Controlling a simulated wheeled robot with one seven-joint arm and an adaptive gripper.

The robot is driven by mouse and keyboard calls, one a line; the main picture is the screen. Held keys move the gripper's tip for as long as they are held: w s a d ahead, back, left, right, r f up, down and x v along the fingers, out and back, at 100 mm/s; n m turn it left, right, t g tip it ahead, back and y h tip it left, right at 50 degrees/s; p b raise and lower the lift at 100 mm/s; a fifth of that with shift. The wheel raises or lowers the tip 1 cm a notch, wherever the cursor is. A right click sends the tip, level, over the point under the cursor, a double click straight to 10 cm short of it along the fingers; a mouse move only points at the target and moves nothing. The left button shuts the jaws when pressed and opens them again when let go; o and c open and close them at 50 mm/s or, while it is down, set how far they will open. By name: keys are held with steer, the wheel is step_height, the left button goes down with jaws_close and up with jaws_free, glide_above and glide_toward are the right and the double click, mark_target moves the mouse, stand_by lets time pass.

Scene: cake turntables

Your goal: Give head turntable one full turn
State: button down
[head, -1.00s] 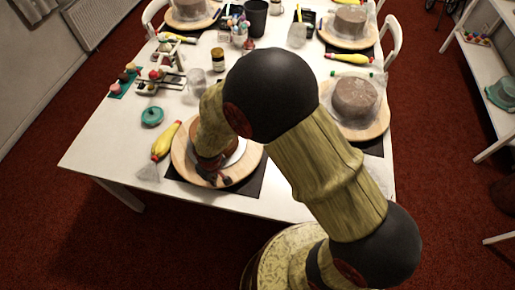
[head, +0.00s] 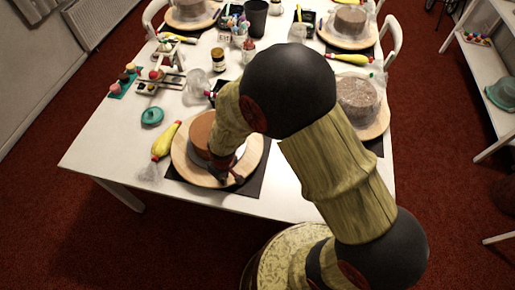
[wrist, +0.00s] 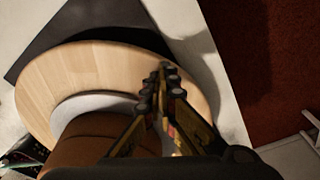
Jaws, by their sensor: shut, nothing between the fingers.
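A round wooden turntable (head: 187,160) stands on a black mat at the near edge of the white table, with a brown cake (head: 201,132) on a pale board. I take it for the head turntable. It fills much of the wrist view (wrist: 62,78), where the cake (wrist: 85,140) is partly cut off. My gripper (head: 234,180) is at the near rim of this turntable, pointing down. In the wrist view its fingertips (wrist: 158,85) are together and empty, over the wood near the rim. Whether they touch the wood I cannot tell.
Other turntables with cakes stand at the right (head: 372,129), far right (head: 340,41) and far left (head: 190,23). A yellow piping bag (head: 164,142) lies close left of the near turntable. A teal ring (head: 152,116) and a jar (head: 218,60) are behind.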

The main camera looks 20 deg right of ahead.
steer(key=shift+w+d+b, duration=0.15)
steer(key=shift+d+b, duration=0.3)
steer(key=shift+d, duration=1.9)
steer(key=shift+r, duration=0.1)
step_height(320, 180, up, 3)
steer(key=shift+f+p, duration=0.1)
steer(key=shift+p, duration=1.05)
steer(key=shift+f, duration=0.1)
steer(key=a, duration=0.1)
steer(key=s+a, duration=0.1)
steer(key=a, duration=0.1)
steer(key=a+p, duration=0.1)
steer(key=a, duration=0.1)
steer(key=shift+s, duration=0.3)
steer(key=a, duration=0.1)
steer(key=w+a, duration=0.1)
steer(key=a, duration=0.1)
steer(key=w+a, duration=0.1)
steer(key=shift+w+a, duration=0.1)
steer(key=shift+a, duration=0.1)
steer(key=shift+f, duration=0.2)
